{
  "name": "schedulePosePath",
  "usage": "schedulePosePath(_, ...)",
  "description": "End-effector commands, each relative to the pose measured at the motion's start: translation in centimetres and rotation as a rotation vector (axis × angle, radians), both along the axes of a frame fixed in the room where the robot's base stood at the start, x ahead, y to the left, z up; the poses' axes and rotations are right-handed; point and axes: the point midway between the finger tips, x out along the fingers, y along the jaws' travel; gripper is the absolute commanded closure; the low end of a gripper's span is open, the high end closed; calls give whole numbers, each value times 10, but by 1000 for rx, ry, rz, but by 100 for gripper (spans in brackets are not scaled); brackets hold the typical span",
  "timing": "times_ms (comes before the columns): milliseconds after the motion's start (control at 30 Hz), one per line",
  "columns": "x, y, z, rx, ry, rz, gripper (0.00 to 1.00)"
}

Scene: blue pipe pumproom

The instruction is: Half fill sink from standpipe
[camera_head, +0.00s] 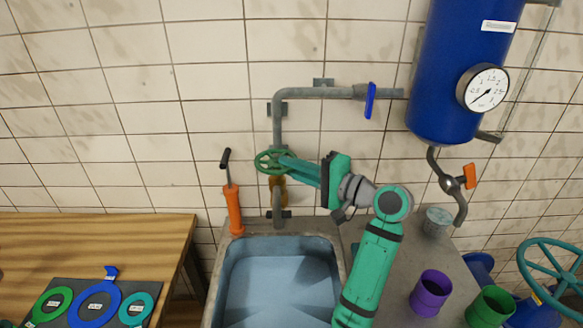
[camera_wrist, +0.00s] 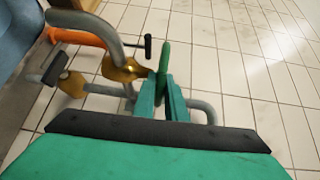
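The standpipe (camera_head: 278,125) is a grey pipe on the tiled wall behind the sink, with a brass valve (camera_head: 279,188) and a green handwheel (camera_head: 268,161). The sink (camera_head: 232,262) is a blue-grey basin below it; I cannot tell whether it holds water, and no stream shows. My gripper (camera_head: 284,163) reaches the handwheel from the right. In the wrist view the handwheel (camera_wrist: 165,58) shows edge-on, its rim between the two teal fingers (camera_wrist: 163,90), which appear closed on it. The brass valve (camera_wrist: 125,70) is just left of them.
An orange hand pump (camera_head: 234,208) stands left of the standpipe. A blue lever (camera_head: 370,100) is on the upper pipe. A blue tank (camera_head: 445,85) with a gauge (camera_head: 483,88) hangs at right. Purple (camera_head: 431,292) and green (camera_head: 490,307) cups stand on the counter. A wooden table (camera_head: 90,240) is left.

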Motion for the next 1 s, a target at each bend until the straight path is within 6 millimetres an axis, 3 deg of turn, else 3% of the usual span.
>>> schedulePosePath(267, -4, 0, -1, 1, 1, -59, 100)
schedulePosePath(1000, -17, 17, -1, 0, 1, -508, 100)
